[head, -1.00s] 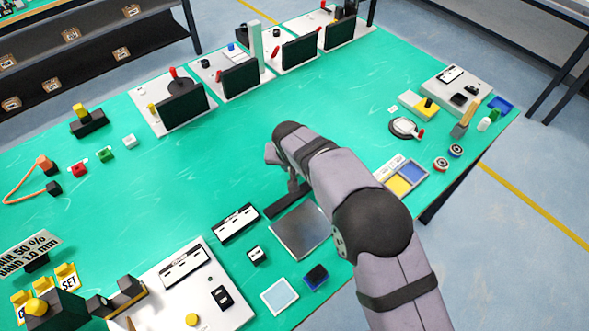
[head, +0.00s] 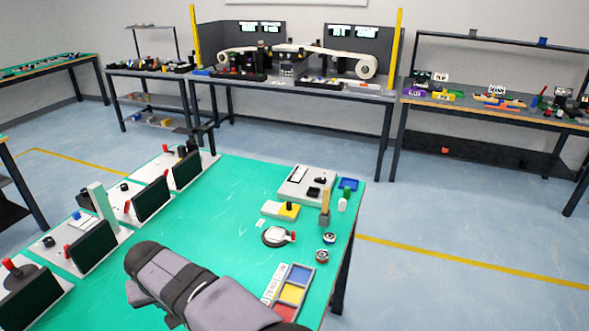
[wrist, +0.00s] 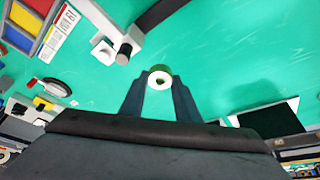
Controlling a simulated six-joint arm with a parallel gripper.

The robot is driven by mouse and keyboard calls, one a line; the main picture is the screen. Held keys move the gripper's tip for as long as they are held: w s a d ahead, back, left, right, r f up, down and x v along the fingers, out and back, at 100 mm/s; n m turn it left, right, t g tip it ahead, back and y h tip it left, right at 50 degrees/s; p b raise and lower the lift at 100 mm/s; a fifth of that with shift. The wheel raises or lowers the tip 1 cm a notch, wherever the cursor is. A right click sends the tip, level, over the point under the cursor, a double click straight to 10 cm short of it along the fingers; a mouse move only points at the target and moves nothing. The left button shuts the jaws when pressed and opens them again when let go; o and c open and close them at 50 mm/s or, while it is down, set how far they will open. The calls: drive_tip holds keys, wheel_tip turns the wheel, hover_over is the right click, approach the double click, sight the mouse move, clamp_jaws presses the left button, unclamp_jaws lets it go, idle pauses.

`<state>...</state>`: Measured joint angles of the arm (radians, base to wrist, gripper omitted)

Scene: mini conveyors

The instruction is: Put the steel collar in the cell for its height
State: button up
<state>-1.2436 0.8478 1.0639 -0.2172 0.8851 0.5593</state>
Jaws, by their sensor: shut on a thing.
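In the wrist view my gripper (wrist: 160,88) is shut on a small ring-shaped collar (wrist: 160,75), pale and shiny with a round hole facing the camera. It is held at the fingertips above the green table. In the head view my arm hides the gripper and collar. The strip's writing is unreadable.
In the wrist view a grey rod-like piece (wrist: 124,50) stands close by, up and left of the collar, beside a white block (wrist: 104,51). In the head view a round dial (head: 276,237) and two small round pieces (head: 328,238) lie behind the tray. Dark screens (head: 151,199) line the left.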

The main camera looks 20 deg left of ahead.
drive_tip(key=w+d+m+h, duration=0.1)
drive_tip(key=w+d+m, duration=0.1)
drive_tip(key=w+d, duration=0.95)
drive_tip(key=w+d+m, duration=0.1)
drive_tip(key=w+d, duration=0.8)
drive_tip(key=d, duration=0.6)
drive_tip(key=s+d+m+h+p, duration=0.1)
drive_tip(key=s+d+m, duration=0.1)
drive_tip(key=d, duration=1.4)
drive_tip(key=s+d+m+t+h+p, duration=0.1)
drive_tip(key=d+m, duration=0.3)
drive_tip(key=d, duration=1.2)
drive_tip(key=shift+s+f+p, duration=0.25)
drive_tip(key=shift+s+p, duration=0.15)
drive_tip(key=shift+s, duration=0.3)
drive_tip(key=shift+a, duration=0.1)
